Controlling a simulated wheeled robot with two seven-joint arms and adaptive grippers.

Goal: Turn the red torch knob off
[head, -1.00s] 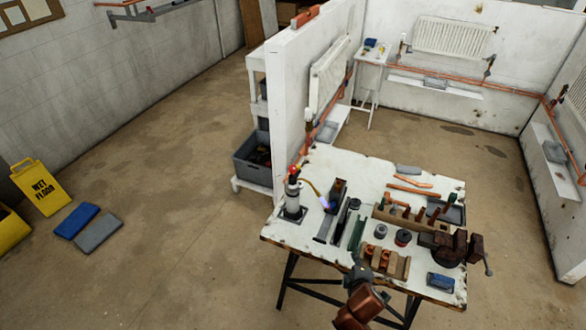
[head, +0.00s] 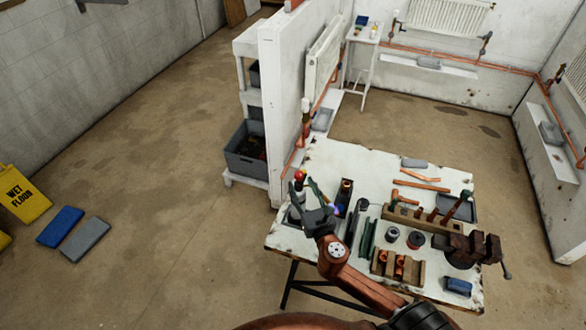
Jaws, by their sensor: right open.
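The torch stands at the left end of the white workbench (head: 340,157). Its red knob (head: 299,175) shows at the top, and its body is mostly hidden behind my right gripper. A small bluish glow (head: 337,210) shows to the right of the torch, by the dark block. My right gripper (head: 306,190) is open, its dark fingers up at the torch just below and beside the red knob. I cannot tell whether they touch it. My left gripper is out of view.
On the bench are a wooden tool rack (head: 420,219), a wooden tray of copper fittings (head: 397,267), a rusty vise (head: 474,247) and a blue sponge-like block (head: 458,286). A white partition wall (head: 284,90) rises behind the torch. A yellow wet-floor sign (head: 22,194) stands at left.

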